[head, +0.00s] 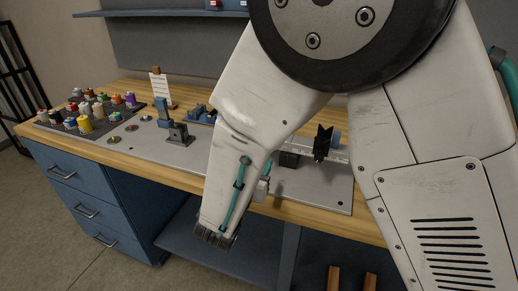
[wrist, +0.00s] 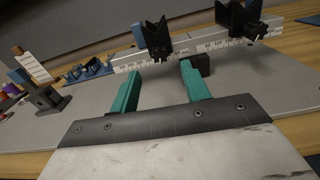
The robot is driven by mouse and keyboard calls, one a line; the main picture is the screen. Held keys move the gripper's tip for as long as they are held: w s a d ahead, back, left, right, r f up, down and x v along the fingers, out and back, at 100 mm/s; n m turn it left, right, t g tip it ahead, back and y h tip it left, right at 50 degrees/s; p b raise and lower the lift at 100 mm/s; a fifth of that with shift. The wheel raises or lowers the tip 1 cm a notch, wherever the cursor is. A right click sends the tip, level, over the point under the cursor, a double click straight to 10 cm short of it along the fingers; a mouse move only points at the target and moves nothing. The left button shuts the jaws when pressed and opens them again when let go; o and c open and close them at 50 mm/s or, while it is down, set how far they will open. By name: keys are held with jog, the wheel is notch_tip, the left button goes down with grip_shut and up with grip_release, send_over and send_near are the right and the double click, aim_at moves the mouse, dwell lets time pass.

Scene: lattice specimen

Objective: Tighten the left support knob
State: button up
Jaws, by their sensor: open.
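In the wrist view, a pale rail with scale marks carries two black V-shaped supports. The right support (wrist: 236,16) has a similar dark knob (wrist: 252,34). My gripper (wrist: 161,70) has its two teal fingers apart with nothing between them. The fingertips appear just in front of and below the rail, under the left support, not on its knob. In the head view, one black support (head: 323,143) shows on the rail; my arm hides the other support and the fingers.
A grey plate (head: 150,148) lies on the wooden bench (head: 128,92). Colored spools (head: 86,123) stand at the left, with a small dark bracket (head: 179,134) and a paper card (head: 160,84) nearby. A dark block (wrist: 201,65) sits under the rail, right of my fingers.

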jog(key=x, duration=0.7)
jog(key=shift+w+d, duration=0.1)
jog(key=shift+w, duration=0.2)
